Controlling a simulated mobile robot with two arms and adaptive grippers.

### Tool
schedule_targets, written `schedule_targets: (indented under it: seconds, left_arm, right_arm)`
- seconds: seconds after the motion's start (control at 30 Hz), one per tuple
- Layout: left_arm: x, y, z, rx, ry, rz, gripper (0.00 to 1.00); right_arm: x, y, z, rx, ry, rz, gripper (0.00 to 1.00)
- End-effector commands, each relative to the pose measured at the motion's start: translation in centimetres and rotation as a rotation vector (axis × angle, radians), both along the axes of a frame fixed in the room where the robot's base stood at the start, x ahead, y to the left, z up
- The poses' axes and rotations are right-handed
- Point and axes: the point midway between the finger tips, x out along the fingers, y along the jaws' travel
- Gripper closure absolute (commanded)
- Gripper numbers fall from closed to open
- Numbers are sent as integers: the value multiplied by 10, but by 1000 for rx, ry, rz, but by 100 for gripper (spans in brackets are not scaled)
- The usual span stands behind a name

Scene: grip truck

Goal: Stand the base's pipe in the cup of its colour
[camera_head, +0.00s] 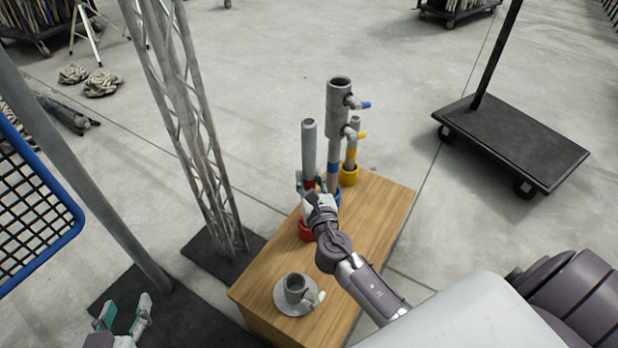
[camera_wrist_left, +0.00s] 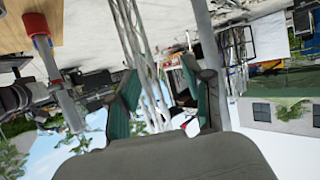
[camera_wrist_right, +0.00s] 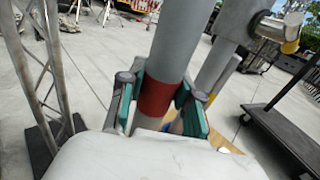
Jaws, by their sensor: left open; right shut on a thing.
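A grey pipe with a red band (camera_head: 309,145) stands upright above the red cup (camera_head: 306,231) on the wooden table. My right gripper (camera_head: 314,189) is shut on this pipe near its red band (camera_wrist_right: 156,97). The gripper hides the pipe's lower part in the head view, so I cannot tell whether its end rests on the cup's floor. A blue-banded pipe (camera_head: 333,150) stands in the blue cup (camera_head: 337,196), and a yellow-banded pipe (camera_head: 351,147) in the yellow cup (camera_head: 348,176). My left gripper (camera_head: 125,312) is open and empty, low at the left, away from the table.
A metal truss (camera_head: 195,130) and a pole (camera_head: 85,180) stand left of the table (camera_head: 375,225). A black flat cart (camera_head: 515,140) stands at the right, with clear floor between.

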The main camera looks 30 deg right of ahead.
Motion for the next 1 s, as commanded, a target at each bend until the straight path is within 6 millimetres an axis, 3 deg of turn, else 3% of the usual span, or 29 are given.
schedule_targets:
  seconds: [0.53, 1.0]
  left_arm:
    - [9, -4, 15, -20, -89, -5, 49]
    - [9, -4, 16, -22, -96, -7, 49]
  right_arm:
    - [0, 0, -3, -1, -2, 0, 100]
    - [0, 0, -3, -1, -2, 0, 100]
